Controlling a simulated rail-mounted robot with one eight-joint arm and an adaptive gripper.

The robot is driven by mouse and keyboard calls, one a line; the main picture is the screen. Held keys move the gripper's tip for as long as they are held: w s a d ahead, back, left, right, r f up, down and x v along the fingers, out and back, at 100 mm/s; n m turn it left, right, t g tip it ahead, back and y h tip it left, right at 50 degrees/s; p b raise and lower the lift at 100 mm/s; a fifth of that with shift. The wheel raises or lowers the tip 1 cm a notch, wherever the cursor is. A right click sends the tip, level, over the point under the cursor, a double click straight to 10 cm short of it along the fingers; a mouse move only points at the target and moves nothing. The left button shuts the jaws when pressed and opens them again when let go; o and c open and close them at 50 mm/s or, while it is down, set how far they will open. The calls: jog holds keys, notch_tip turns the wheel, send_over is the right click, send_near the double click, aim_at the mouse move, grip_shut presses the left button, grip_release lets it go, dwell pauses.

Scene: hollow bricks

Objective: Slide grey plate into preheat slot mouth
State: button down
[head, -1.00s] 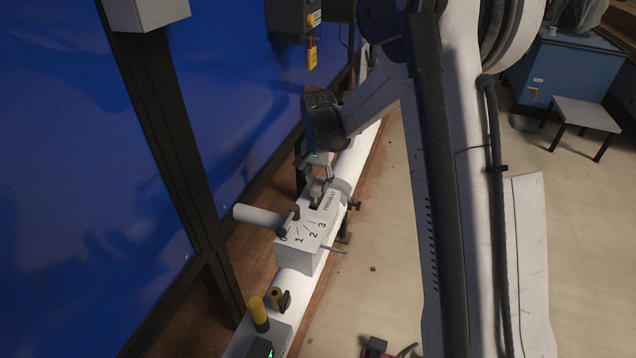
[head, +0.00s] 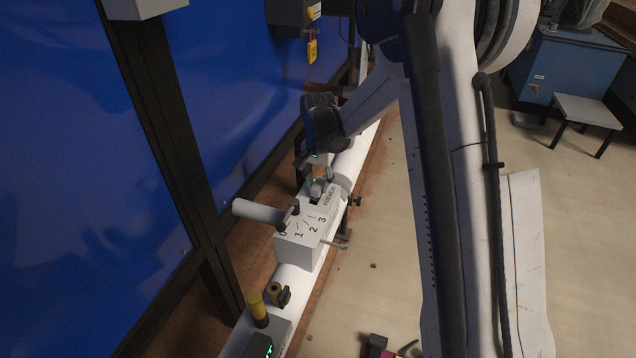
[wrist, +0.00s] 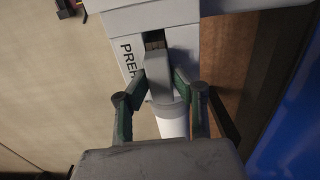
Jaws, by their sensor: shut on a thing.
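The white preheat box (head: 300,245) sits on the white pipe, with a dial marked 0 to 3 and a "PREHEAT" label. Its dark slot mouth (wrist: 154,38) shows in the wrist view, beside the label. My gripper (wrist: 160,78) is shut on the grey plate (wrist: 158,82), with one green-sided finger on each side. The plate's far end is at the slot mouth; I cannot tell how far inside it is. In the head view, my gripper (head: 320,179) is just above the box's far end, and the plate is small and partly hidden there.
A white cylinder (head: 257,211) juts left from the box, and a thin rod (head: 334,244) juts right. A yellow-topped post (head: 257,305) stands nearer on the pipe. Blue panels with a dark post (head: 170,140) line the left. Open floor lies to the right.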

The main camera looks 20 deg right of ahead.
aim_at(318, 184)
jog(key=shift+f, duration=0.15)
jog(key=c, duration=1.4)
grip_release()
notch_tip(318, 184, up, 12)
jog(key=shift+r, duration=0.1)
jog(key=shift+s, duration=0.1)
jog(key=s+r+n+t+p, duration=0.3)
jog(key=s+r+n+p, duration=0.15)
jog(key=s+r, duration=1.1)
jog(key=s+n+t+p, duration=0.1)
jog(key=s, duration=0.4)
jog(key=s+r+t+p, duration=0.1)
jog(key=s+p, duration=0.1)
jog(key=s, duration=0.3)
jog(key=s+r+n+t+p, duration=0.1)
jog(key=s+t+p, duration=0.1)
jog(key=s, duration=0.4)
jog(key=shift+n, duration=0.35)
